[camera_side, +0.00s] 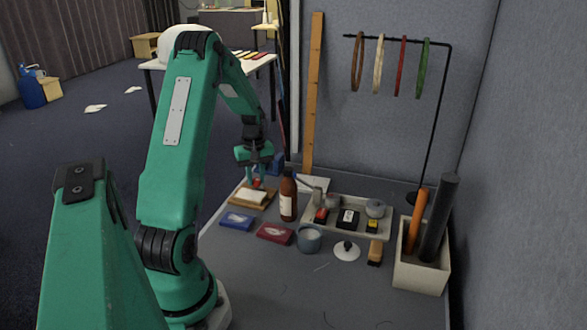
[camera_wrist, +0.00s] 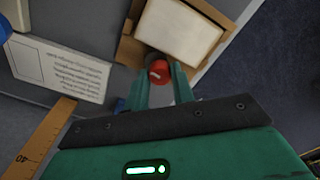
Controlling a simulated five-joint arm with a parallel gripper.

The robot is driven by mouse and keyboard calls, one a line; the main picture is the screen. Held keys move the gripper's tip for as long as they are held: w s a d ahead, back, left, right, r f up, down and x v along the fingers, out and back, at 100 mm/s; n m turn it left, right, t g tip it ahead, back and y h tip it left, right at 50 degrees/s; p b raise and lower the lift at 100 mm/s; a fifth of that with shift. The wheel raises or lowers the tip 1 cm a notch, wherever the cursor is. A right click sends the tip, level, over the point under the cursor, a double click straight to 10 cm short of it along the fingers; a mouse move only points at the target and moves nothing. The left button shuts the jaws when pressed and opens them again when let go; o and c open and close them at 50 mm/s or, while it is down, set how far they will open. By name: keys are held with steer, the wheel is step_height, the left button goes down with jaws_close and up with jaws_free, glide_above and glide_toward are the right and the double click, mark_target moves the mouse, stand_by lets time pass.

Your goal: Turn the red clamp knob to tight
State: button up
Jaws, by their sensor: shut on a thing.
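The red clamp knob (camera_wrist: 158,71) shows in the wrist view as a small red round piece with a pale mark on top. It is at the edge of a wooden frame (camera_wrist: 130,50) that holds a cream block (camera_wrist: 180,32). My gripper (camera_wrist: 160,78) is shut on the knob, with one green finger on each side of it. In the side view my gripper (camera_side: 257,182) points down at the back of the wooden frame (camera_side: 262,203), and only a little red of the knob shows between the fingers. The pale mark's exact setting is too small to read.
A brown bottle (camera_side: 288,198) stands close right of my gripper. A blue box (camera_side: 237,222) and a dark red box (camera_side: 275,234) lie in front. A tray (camera_side: 325,232) of small items stands to the right. The front of the table is mostly clear.

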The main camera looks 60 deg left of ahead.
mark_target(256, 180)
steer(key=m, duration=0.4)
steer(key=shift+m, duration=0.3)
steer(key=m, duration=0.3)
steer(key=shift+m, duration=0.3)
steer(key=m, duration=0.4)
steer(key=shift+m, duration=2.4)
steer(key=o, duration=1)
steer(key=shift+r, duration=0.15)
steer(key=shift+r, duration=3.8)
